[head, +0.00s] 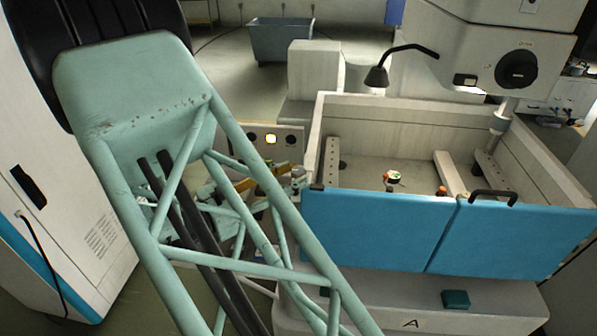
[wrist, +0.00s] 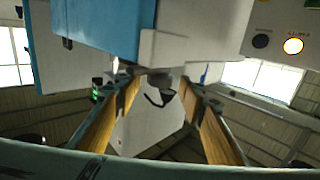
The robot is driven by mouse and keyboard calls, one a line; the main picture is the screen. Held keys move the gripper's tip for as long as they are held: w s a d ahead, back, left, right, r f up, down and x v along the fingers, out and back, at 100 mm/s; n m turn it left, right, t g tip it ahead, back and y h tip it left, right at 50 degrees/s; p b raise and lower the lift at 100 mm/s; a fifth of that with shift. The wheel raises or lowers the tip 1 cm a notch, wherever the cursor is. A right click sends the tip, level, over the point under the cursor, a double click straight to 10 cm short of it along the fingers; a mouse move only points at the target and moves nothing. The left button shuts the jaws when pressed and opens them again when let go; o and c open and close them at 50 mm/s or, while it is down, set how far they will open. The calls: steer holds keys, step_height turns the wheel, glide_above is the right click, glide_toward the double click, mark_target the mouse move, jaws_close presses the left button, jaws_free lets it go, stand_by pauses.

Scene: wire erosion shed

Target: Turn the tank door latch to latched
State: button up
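The tank has blue doors (head: 380,228) across its front. A small black piece (head: 317,187) sits at the left door's top left corner; I cannot tell if it is the latch or how it is turned. A black bar handle (head: 493,196) stands at the right door's top. My gripper (head: 288,180) is left of the tank's front left corner, partly hidden by my arm's truss. In the wrist view, my gripper (wrist: 158,82) is open, with two tan-padded fingers apart and nothing held. The blue door (wrist: 115,25) shows beyond them, with a dark curved piece (wrist: 160,97) past the fingertips.
A panel with a lit button (head: 271,139) stands left of the tank, close to my gripper. A white cabinet (head: 75,215) is at the left. A grey bin (head: 280,40) stands on open floor behind.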

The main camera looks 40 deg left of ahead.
mark_target(292, 175)
steer(key=shift+x, duration=1.65)
steer(key=shift+c, duration=0.7)
steer(key=c, duration=0.7)
